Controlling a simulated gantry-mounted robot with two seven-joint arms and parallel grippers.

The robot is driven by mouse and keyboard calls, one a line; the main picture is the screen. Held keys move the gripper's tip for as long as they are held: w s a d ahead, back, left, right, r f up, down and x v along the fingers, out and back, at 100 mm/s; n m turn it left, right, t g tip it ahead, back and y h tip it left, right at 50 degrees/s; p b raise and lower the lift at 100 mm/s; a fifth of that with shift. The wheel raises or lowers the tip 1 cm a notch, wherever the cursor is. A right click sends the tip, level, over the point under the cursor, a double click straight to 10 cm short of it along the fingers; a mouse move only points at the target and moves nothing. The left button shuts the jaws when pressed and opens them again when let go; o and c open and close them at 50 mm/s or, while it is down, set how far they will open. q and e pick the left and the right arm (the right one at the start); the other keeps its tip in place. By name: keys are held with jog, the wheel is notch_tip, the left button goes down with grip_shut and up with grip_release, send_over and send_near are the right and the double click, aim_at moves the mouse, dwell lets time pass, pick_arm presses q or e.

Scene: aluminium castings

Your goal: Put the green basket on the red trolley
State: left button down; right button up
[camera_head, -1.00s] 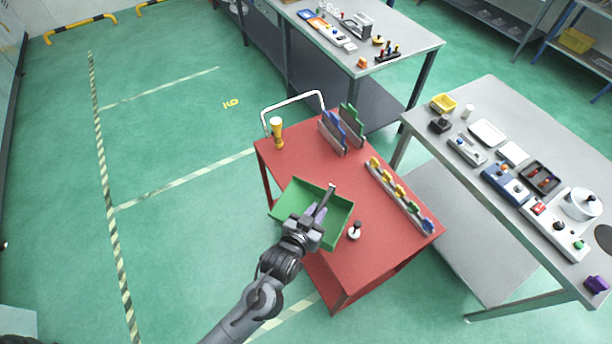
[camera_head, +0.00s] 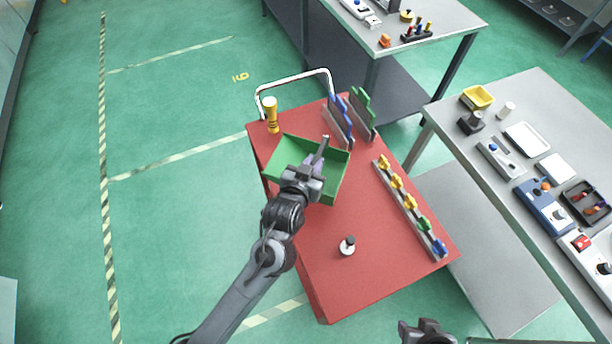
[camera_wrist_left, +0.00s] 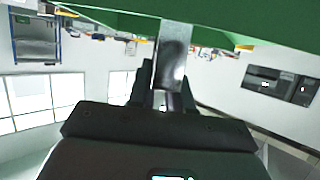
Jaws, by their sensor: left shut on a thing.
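The green basket (camera_head: 290,157) is over the far left part of the red trolley (camera_head: 318,262) in the head view. I cannot tell whether it rests on the top or hangs just above it. My left gripper (camera_head: 317,168) is shut on the basket's near wall. A purple thing shows inside the basket, partly hidden by the gripper. In the left wrist view the basket's green wall (camera_wrist_left: 225,28) fills the top, with a metal finger against it. My right gripper (camera_head: 427,331) shows only in part at the bottom edge, away from the trolley; its fingers are unclear.
On the trolley stand a yellow lamp-like object (camera_head: 271,115), blue and green upright panels (camera_head: 350,115), a rack with coloured pieces (camera_head: 411,207) and a small black-and-white knob (camera_head: 347,246). Its near part is mostly clear. A grey table (camera_head: 510,185) stands at right.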

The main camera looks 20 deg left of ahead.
aim_at(295, 156)
pick_arm(q)
jog(key=w+a+f, duration=0.2)
jog(key=w+a+f+b, duration=0.1)
jog(key=w+a+f, duration=0.1)
jog(key=w+a, duration=0.1)
jog(key=w+a+f, duration=0.2)
jog(key=a, duration=0.1)
jog(key=shift+w+f, duration=0.2)
jog(key=shift+w, duration=0.1)
jog(key=shift+f+b, duration=0.5)
jog(key=shift+f, duration=1.65)
jog(key=c, duration=1.1)
grip_release()
jog(key=shift+o, duration=0.2)
